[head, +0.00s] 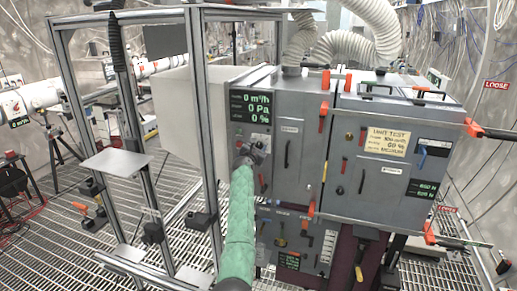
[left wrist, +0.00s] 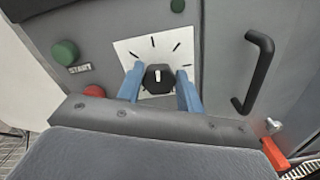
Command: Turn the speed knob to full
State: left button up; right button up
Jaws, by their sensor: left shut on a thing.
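The speed knob (left wrist: 159,80) is black with a white pointer line, on a white dial plate (left wrist: 165,50) with black tick marks. In the left wrist view the line points roughly up the picture. My left gripper (left wrist: 160,88) has its two blue fingers on either side of the knob and is shut on it. In the head view my left gripper (head: 254,150) is at the control panel, hiding the knob. The display (head: 250,107) above it reads 0 m³/h, 0 Pa and 0 %. My right gripper is not in view.
A green button (left wrist: 65,52) labelled START and a red button (left wrist: 70,108) sit left of the dial. A black handle (left wrist: 256,72) and a red-orange lever (left wrist: 274,153) are on the right. A metal frame (head: 205,130) stands left of the grey unit (head: 350,195).

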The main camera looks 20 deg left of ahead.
pick_arm(q)
jog(key=shift+d+f+m, duration=0.1)
jog(key=shift+m, duration=0.9)
jog(key=shift+m+b, duration=0.4)
jog(key=shift+m, duration=0.1)
jog(key=m+b, duration=0.1)
jog(key=m, duration=0.2)
jog(key=shift+f+m, duration=0.15)
jog(key=shift+m, duration=0.15)
jog(key=m+b, duration=0.1)
jog(key=m, duration=0.3)
jog(key=m+b, duration=0.2)
jog(key=m, duration=0.3)
jog(key=shift+d+f+b, duration=0.15)
jog(key=shift+f+b, duration=0.05)
jog(key=shift+b, duration=0.1)
jog(key=shift+m, duration=0.7)
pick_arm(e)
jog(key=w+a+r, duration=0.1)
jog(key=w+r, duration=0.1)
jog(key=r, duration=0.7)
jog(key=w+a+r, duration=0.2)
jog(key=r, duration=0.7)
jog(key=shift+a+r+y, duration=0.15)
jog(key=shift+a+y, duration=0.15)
pick_arm(q)
jog(key=o, duration=1)
